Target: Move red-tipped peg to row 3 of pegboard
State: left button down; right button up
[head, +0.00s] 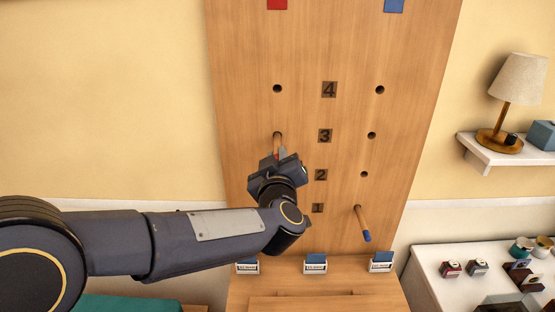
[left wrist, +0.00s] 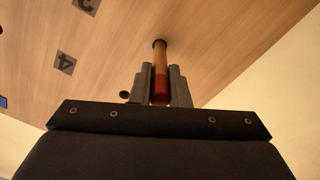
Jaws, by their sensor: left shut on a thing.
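The red-tipped peg (head: 277,143) is in the left column of the wooden pegboard (head: 325,60), level with the number 3 label (head: 325,135). Its bare wooden end meets the board at the row 3 hole; how deep it sits I cannot tell. My left gripper (head: 279,157) is shut on the peg's red end. In the left wrist view the red tip (left wrist: 160,91) lies between the two fingers (left wrist: 160,88), and the shaft runs straight to a dark ring on the board. The left holes of rows 1 and 2 are hidden behind my arm. My right gripper is not in view.
A blue-tipped peg (head: 362,223) sticks out of the right column at row 1. The left row 4 hole (head: 277,88) is empty. Small labelled card holders (head: 316,264) stand on the ledge below. A shelf with a lamp (head: 513,90) is at the right.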

pick_arm(q)
jog(key=shift+w, duration=0.2)
jog(key=c, duration=1.3)
grip_release()
jog(key=s+b, duration=0.1)
jog(key=s, duration=0.6)
jog(key=shift+s+b, duration=0.35)
jog(key=shift+s, duration=0.05)
